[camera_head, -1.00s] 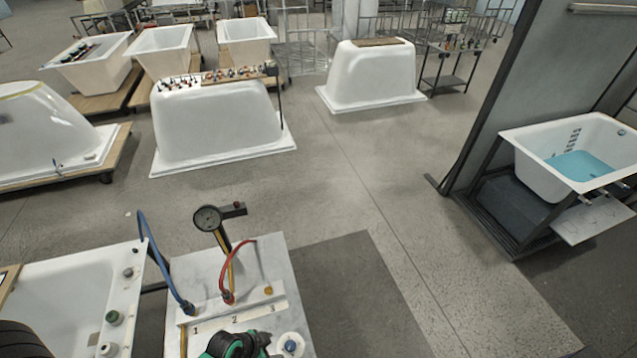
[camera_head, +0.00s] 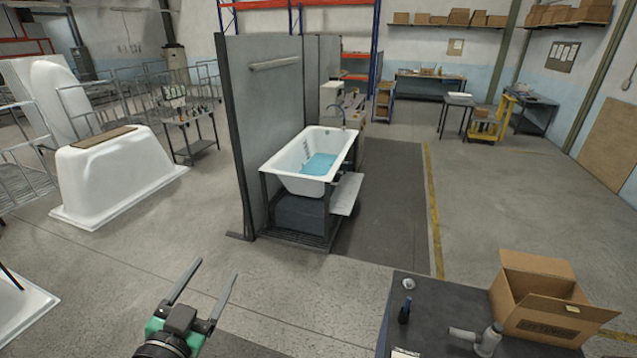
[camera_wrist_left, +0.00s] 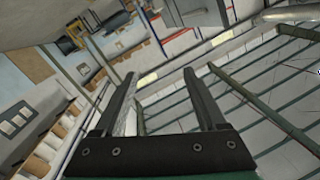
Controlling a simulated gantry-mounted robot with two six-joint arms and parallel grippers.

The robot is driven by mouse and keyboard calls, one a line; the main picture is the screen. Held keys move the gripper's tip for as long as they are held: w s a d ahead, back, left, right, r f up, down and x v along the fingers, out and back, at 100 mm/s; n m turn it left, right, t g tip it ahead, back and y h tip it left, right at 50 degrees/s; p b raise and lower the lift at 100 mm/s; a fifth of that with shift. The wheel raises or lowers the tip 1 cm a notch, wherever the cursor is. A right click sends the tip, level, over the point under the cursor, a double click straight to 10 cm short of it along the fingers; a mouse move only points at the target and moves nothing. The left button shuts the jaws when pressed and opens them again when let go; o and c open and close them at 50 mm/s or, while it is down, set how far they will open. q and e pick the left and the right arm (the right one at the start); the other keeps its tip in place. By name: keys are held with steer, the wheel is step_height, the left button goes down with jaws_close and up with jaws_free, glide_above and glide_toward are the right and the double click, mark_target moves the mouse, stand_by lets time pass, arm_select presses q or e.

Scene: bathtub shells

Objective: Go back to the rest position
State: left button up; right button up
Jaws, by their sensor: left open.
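My left gripper (camera_head: 207,284) shows at the bottom of the head view, raised over the bare concrete floor. Its two long fingers are spread wide with nothing between them. In the left wrist view the same open fingers (camera_wrist_left: 163,92) point toward shelving, wall and ceiling beams, and the space between them is empty. My right gripper does not show in either view.
A dark table (camera_head: 432,303) at the lower right holds an open cardboard box (camera_head: 540,300) and a grey pipe fitting (camera_head: 480,338). A water-filled bathtub (camera_head: 305,160) stands on a rack by a grey partition (camera_head: 265,110). An upturned white shell (camera_head: 115,175) is at left. Open floor lies between.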

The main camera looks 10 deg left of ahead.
arm_select(q)
steer(key=s+d+r+t+h, duration=0.1)
steer(key=d+r+t, duration=0.1)
steer(key=r, duration=0.6)
steer(key=s+d+r+t, duration=0.2)
steer(key=r, duration=0.6)
steer(key=s+r+n+t, duration=0.2)
steer(key=s+r+t, duration=0.1)
steer(key=s+r, duration=0.3)
steer(key=s+d+r+n+t, duration=0.1)
steer(key=s+r+t, duration=0.2)
steer(key=s+r, duration=0.3)
step_height(320, 180, up, 5)
steer(key=shift+s+d+r+n+h, duration=0.1)
steer(key=shift+s+d+n+h, duration=0.2)
steer(key=shift+s+n, duration=0.1)
steer(key=shift+w+a, duration=0.1)
